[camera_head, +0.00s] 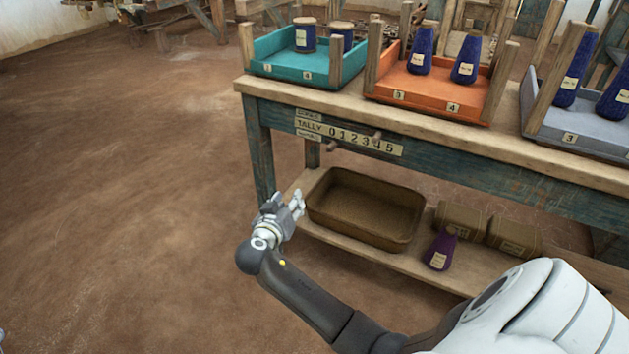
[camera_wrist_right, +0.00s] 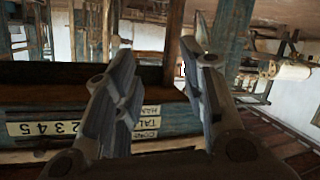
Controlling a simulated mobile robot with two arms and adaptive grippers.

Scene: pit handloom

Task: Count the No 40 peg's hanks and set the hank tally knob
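The tally strip (camera_head: 350,138), marked TALLY and 0 to 5, is fixed to the bench's front apron. Small wooden pegs, one of them (camera_head: 333,147) below the strip and one near its digits, stick out there; I cannot tell which is the knob or its setting. My right gripper (camera_head: 292,203) is in front of the bench, below and left of the strip, touching nothing that I can see. In the right wrist view its fingers (camera_wrist_right: 157,50) are apart and empty, and the strip (camera_wrist_right: 60,129) appears upside down behind them. No hanks or No 40 peg can be made out.
The bench top (camera_head: 345,106) holds a teal tray (camera_head: 290,72), an orange tray (camera_head: 425,103) and a grey tray (camera_head: 570,139) with blue yarn cones or spools. A brown bin (camera_head: 365,235) and a purple cone (camera_head: 440,248) are on the lower shelf. The floor at left is clear.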

